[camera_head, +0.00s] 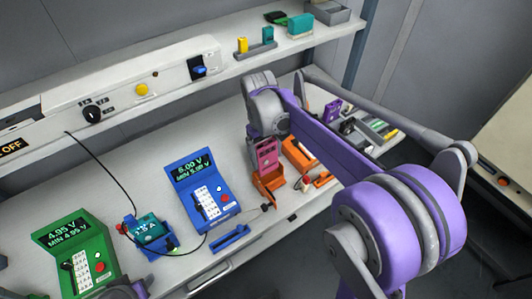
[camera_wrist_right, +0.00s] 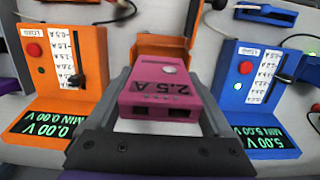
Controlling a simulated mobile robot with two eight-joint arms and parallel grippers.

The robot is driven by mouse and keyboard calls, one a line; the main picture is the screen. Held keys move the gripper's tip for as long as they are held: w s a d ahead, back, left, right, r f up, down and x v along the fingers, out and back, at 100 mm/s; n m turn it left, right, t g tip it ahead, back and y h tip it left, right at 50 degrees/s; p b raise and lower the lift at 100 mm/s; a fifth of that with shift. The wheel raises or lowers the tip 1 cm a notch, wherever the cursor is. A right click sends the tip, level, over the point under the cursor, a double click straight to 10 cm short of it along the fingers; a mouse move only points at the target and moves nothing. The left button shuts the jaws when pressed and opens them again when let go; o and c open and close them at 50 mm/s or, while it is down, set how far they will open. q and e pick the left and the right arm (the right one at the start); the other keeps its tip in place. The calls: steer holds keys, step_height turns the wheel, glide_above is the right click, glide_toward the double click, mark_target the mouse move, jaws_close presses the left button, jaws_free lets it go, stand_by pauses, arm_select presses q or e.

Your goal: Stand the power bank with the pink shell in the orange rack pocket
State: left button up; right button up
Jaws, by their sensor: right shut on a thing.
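A blue meter station (camera_head: 208,190) stands left of the pocket, and an orange one (camera_wrist_right: 62,62) on its other side. A teal power bank (camera_head: 146,228) sits in a blue pocket beside the green station (camera_head: 78,255). A loose cable lies near the front edge.

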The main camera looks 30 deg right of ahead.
mark_target(265, 144)
arm_select(q)
steer(key=shift+s+f+b, duration=0.25)
steer(key=shift+f+b, duration=0.7)
steer(key=shift+f, duration=0.2)
arm_select(e)
steer(key=shift+s+f, duration=0.2)
steer(key=shift+f, duration=1.4)
steer(key=o, duration=1.2)
steer(key=shift+c, duration=0.2)
arm_select(q)
steer(key=shift+w+r+p, duration=0.1)
steer(key=shift+r+p, duration=0.3)
steer(key=shift+r, duration=0.1)
arm_select(e)
steer(key=r, duration=0.3)
steer(key=w+r, duration=0.1)
steer(key=r, duration=0.6)
steer(key=shift+w+r, duration=0.25)
steer(key=shift+r, duration=0.1)
steer(key=shift+a, duration=0.1)
